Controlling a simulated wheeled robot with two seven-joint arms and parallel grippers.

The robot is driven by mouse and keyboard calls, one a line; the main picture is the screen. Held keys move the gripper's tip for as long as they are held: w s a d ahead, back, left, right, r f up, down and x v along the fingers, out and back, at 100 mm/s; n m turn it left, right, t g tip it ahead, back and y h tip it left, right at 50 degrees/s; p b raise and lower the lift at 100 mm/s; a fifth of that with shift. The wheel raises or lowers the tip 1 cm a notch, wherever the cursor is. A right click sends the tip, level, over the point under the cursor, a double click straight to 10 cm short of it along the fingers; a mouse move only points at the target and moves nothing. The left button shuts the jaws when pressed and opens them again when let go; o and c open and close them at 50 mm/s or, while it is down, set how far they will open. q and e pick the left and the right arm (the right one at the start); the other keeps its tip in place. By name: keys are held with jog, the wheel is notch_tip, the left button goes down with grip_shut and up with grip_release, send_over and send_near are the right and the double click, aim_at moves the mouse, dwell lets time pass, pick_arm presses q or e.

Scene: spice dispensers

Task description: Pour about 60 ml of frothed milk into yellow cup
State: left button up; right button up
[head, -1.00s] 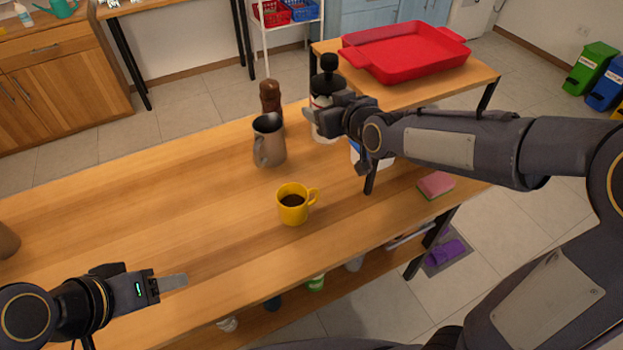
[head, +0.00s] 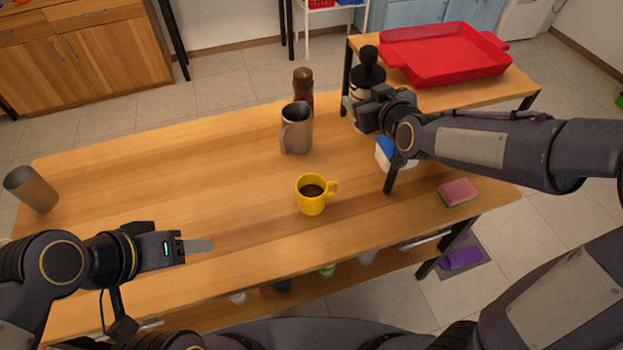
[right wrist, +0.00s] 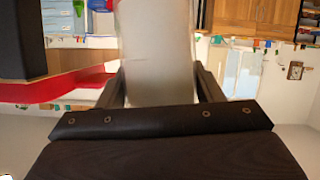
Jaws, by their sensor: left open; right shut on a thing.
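The yellow cup (head: 303,205) stands upright near the middle of the table with dark liquid inside. A grey metal pitcher (head: 298,135) with its handle on the left stands upright behind it; its contents cannot be made out. My right gripper (head: 362,112) is shut on a black-topped dispenser (head: 369,72) at the table's back right, behind and right of the cup. In the right wrist view a pale body (right wrist: 157,45) fills the space between the fingers. My left gripper (head: 205,245) is open and empty over the front left of the table, apart from the cup.
A brown bottle (head: 303,84) stands behind the pitcher. A blue-and-white container (head: 385,158) and a pink sponge (head: 458,191) are at the right. A grey-brown tumbler (head: 32,189) stands at the far left. A red tray (head: 445,55) is on another table. The table's left middle is clear.

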jog(key=shift+s+a+n, duration=0.1)
jog(key=shift+a+n, duration=0.05)
jog(key=shift+n, duration=0.15)
notch_tip(320, 180, down, 15)
jog(key=s+a+n+t+h+b, duration=0.1)
jog(key=n+b, duration=0.4)
jog(key=b, duration=0.5)
jog(key=shift+s+a+f+n+t+h, duration=0.2)
jog(key=shift+s+a+n+t+h, duration=0.15)
jog(key=shift+a+t, duration=0.7)
jog(key=shift+d+h, duration=0.1)
jog(key=shift+h, duration=0.15)
